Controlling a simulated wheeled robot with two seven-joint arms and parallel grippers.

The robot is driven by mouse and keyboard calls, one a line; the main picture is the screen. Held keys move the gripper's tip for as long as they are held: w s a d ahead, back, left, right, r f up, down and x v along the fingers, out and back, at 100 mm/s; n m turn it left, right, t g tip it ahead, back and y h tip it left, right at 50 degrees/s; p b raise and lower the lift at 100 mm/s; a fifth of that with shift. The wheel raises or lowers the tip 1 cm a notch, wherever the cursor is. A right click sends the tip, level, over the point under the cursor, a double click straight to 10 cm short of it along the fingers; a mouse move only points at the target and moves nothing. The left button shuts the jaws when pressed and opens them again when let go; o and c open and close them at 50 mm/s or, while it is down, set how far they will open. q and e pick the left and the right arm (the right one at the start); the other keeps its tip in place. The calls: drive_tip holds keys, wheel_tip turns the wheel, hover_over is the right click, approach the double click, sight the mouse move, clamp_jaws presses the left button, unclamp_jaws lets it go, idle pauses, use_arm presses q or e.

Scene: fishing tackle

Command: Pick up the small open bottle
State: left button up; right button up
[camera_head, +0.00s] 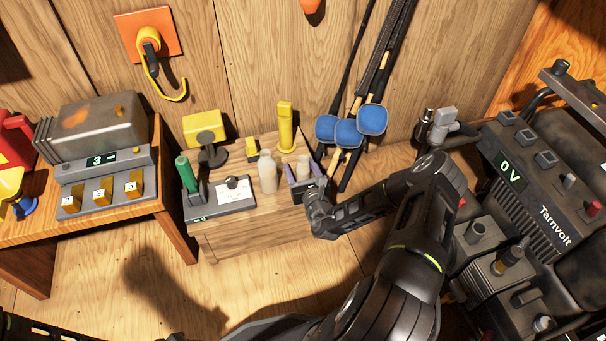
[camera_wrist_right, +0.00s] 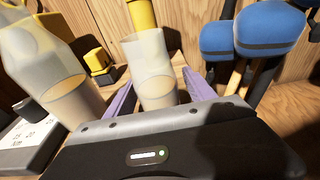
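A small pale, translucent bottle (camera_head: 303,168) stands upright on the wooden cabinet top. It also shows in the right wrist view (camera_wrist_right: 156,75), with a tan lower part. My right gripper (camera_head: 304,171) is open, with one purple finger on each side of this bottle; I cannot tell whether either finger touches it. The gripper body hides the bottle's base in the right wrist view. A taller pale bottle (camera_head: 267,172) stands just to the left, outside the fingers; it looms at the left in the right wrist view (camera_wrist_right: 50,75). My left gripper is not in view.
A grey device with a green handle (camera_head: 184,174) and a white label sits left on the cabinet top (camera_head: 232,225). A yellow upright thing (camera_head: 285,128) stands behind the bottles. Blue-ended rods (camera_head: 347,133) lean at the wall to the right. A Tarnvolt unit (camera_head: 540,200) is far right.

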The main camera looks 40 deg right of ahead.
clamp_jaws()
idle(0.5)
drive_tip(key=shift+r, duration=0.1)
wheel_tip(320, 180, up, 10)
drive_tip(key=p, duration=0.5)
idle(0.5)
